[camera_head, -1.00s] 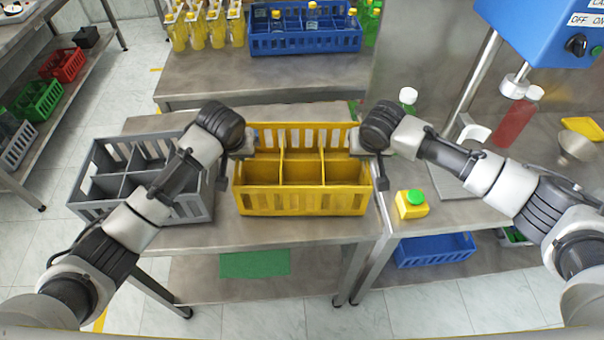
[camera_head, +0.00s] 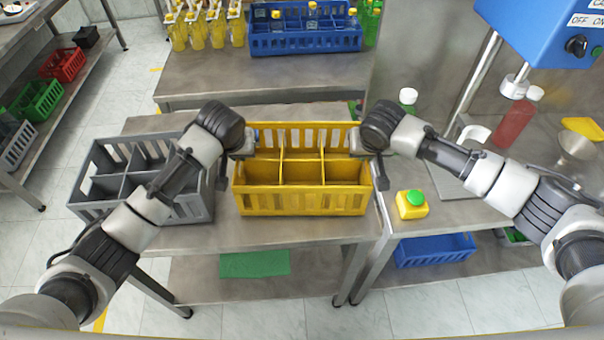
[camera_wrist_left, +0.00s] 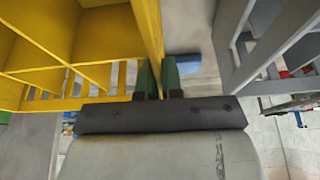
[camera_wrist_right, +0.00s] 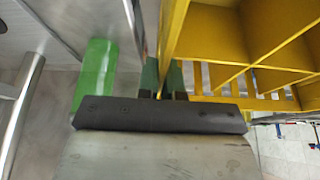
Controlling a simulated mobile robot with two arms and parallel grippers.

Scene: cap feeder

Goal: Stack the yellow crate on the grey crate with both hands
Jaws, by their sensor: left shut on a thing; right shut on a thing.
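The yellow crate (camera_head: 300,203) is in the middle of the head view, over the metal table, with empty compartments. I cannot tell whether it touches the table or hangs just above it. The grey crate (camera_head: 190,209) is on the table to its left, partly hidden behind my left arm. My left gripper (camera_head: 247,146) is shut on the yellow crate's left end wall; in the left wrist view its green fingers (camera_wrist_left: 158,78) clasp the wall. My right gripper (camera_head: 358,146) is shut on the right end wall, and its fingers (camera_wrist_right: 162,76) clasp it in the right wrist view.
A yellow box with a green button (camera_head: 412,204) stands on the right table. A red bottle (camera_head: 515,122) and a blue machine (camera_head: 545,30) are beyond it. A blue crate of bottles (camera_head: 305,40) is on the back table. The front strip of the middle table is clear.

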